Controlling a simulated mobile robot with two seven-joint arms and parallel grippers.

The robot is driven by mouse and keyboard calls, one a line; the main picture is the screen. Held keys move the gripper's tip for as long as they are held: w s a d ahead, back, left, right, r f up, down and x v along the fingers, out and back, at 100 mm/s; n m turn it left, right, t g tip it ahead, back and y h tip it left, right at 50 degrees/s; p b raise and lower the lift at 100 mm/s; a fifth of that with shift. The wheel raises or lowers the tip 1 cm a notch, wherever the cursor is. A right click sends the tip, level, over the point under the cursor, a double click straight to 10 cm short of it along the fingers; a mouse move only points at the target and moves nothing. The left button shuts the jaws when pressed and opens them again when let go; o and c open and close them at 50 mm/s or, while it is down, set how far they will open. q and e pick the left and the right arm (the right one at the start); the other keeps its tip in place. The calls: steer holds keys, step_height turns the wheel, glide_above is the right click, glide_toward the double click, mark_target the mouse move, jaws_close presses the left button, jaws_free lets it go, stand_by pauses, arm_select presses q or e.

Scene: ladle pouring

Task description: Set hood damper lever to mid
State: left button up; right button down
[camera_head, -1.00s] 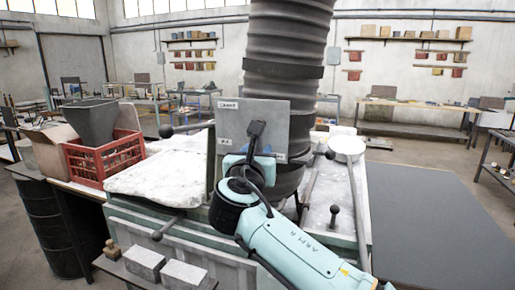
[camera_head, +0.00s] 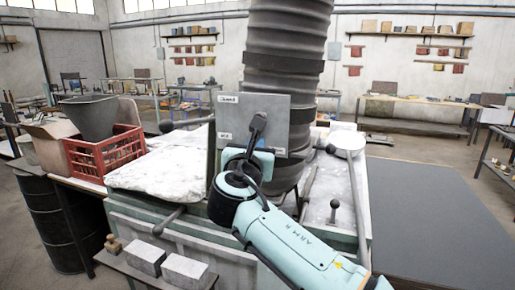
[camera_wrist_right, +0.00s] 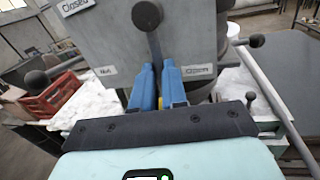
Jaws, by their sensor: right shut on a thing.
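The damper lever is a dark bar with a round black knob (camera_head: 259,121) in front of a grey panel (camera_head: 275,112) on the big ribbed duct. In the right wrist view, the lever knob (camera_wrist_right: 146,15) is up and the bar runs down between the blue fingertips. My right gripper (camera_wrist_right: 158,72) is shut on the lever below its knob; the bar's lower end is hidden. The panel (camera_wrist_right: 100,40) carries a Closed label (camera_wrist_right: 75,6) at upper left, a label (camera_wrist_right: 107,71) at left probably reading Mid, and an Open label (camera_wrist_right: 197,70) at right. My left gripper is out of view.
The ribbed duct (camera_head: 285,60) rises behind the panel. A white lumpy slab (camera_head: 155,173) lies to the left, with a red crate (camera_head: 105,152) beyond it. Bars with ball knobs (camera_head: 166,126) flank the panel. A round white lid (camera_head: 347,141) is on the right.

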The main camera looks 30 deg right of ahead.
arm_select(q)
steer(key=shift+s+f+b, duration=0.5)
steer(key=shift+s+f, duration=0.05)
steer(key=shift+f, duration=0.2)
arm_select(e)
steer(key=shift+w+a+r+m+h, duration=0.25)
steer(key=shift+w+a+m, duration=0.2)
steer(key=shift+m, duration=0.95)
steer(key=shift+w+a+r+m+h, duration=0.2)
steer(key=shift+w+a+m+h, duration=0.25)
steer(key=shift+m, duration=0.95)
steer(key=shift+w+a+r+m+h, duration=0.1)
steer(key=shift+w+a+r+m, duration=0.3)
steer(key=shift+m, duration=1)
steer(key=shift+w+d+f, duration=0.1)
steer(key=c, duration=1.2)
jaws_free()
steer(key=shift+o, duration=0.2)
